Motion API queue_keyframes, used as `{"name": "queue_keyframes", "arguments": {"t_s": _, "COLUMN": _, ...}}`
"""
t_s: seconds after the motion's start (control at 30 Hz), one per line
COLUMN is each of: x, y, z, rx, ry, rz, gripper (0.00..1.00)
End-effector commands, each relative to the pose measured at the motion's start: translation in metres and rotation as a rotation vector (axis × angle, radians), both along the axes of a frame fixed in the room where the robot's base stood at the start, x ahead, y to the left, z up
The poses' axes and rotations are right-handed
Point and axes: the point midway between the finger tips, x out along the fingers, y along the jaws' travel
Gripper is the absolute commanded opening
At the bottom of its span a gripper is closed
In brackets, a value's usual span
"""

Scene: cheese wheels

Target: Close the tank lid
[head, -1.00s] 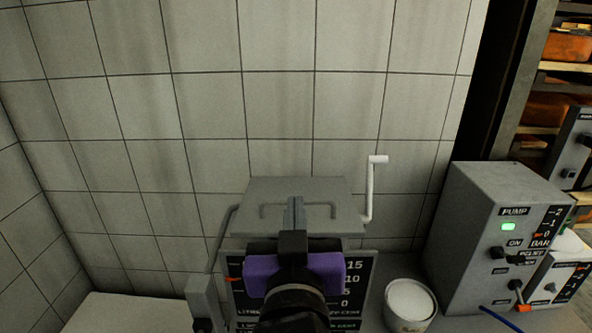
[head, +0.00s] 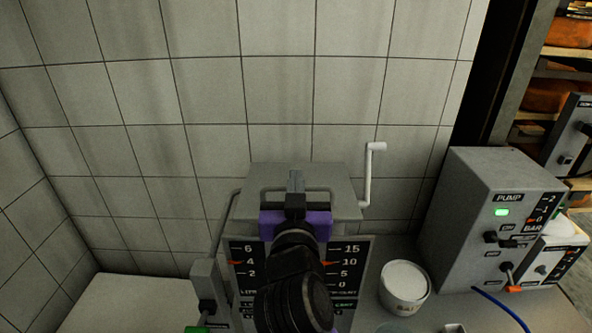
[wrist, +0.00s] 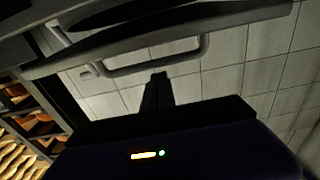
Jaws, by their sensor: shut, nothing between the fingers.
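The grey tank lid (head: 335,205) shows in the head view as a flat plate with a bar handle (head: 268,192), above the tank's dark gauge panel (head: 345,257). I cannot tell its exact angle. My gripper (head: 296,178) is shut and empty, its fingers in front of the plate near the middle of the handle in this view. Contact cannot be told. My purple gripper body and dark wrist hide part of the plate and panel. The wrist view shows the shut fingers (wrist: 157,88) close to the handle bar (wrist: 150,66), tiles behind.
A white crank (head: 371,175) stands at the plate's right. A white bucket (head: 405,285) sits right of the tank, and a grey pump box (head: 470,215) with a green light stands farther right. The tiled wall is behind. A pale surface (head: 125,305) at left looks clear.

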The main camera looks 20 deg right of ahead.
Motion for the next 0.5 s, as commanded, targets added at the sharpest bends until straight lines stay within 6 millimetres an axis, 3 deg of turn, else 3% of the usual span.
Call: {"name": "queue_keyframes", "arguments": {"t_s": 0.5, "x": -0.0028, "y": 0.0008, "z": -0.0091, "rx": 0.0, "ry": 0.0, "rz": 0.0, "gripper": 0.0}}
